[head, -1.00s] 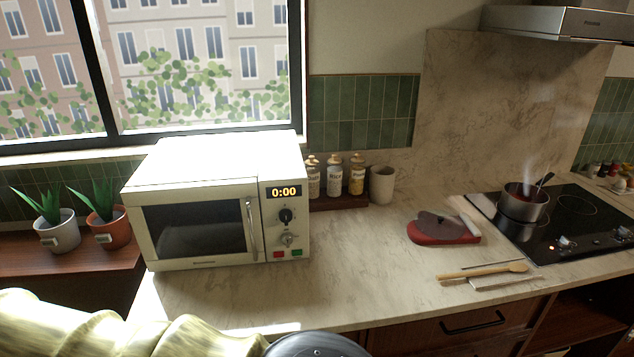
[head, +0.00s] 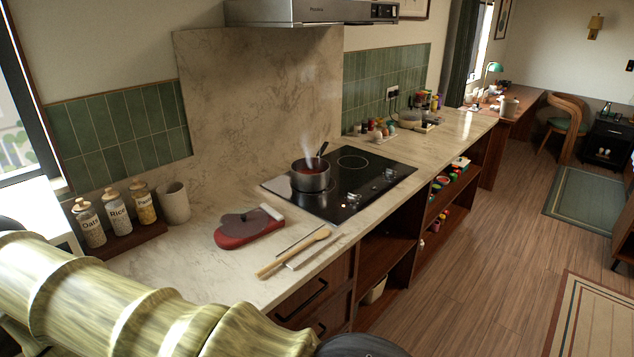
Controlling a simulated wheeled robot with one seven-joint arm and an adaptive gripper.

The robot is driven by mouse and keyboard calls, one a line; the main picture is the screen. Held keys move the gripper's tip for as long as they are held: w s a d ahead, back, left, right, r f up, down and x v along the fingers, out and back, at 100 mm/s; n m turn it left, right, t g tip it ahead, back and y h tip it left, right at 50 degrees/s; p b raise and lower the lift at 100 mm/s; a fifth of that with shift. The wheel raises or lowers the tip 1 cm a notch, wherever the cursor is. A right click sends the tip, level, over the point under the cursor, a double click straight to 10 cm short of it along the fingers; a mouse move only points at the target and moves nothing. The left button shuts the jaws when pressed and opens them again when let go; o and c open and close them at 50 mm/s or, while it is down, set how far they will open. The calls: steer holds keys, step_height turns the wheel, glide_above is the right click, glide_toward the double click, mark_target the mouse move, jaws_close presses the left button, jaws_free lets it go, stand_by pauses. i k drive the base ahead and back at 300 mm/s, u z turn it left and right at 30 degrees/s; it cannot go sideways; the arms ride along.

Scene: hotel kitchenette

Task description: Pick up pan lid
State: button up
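What looks like the pan lid (head: 236,221), a dark grey disc with a small knob, lies on a red oven mitt (head: 236,242) with a pale cuff on the marble counter. It is left of the black cooktop (head: 332,207). A steel pot (head: 310,179) without a lid steams on the cooktop, with a dark handle sticking out of it. My gripper is not in view. My yellow-green arm crosses the lower left, ending at a dark round joint at the bottom edge, in front of the counter and apart from the lid.
A wooden spoon (head: 293,252) and thin utensils lie near the counter's front edge. Several labelled jars (head: 117,211) and a beige cup (head: 174,202) stand at the left. Open shelves (head: 385,260) are below the counter.

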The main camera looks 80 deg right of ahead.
mark_target(243, 222)
steer(key=z, duration=1.6)
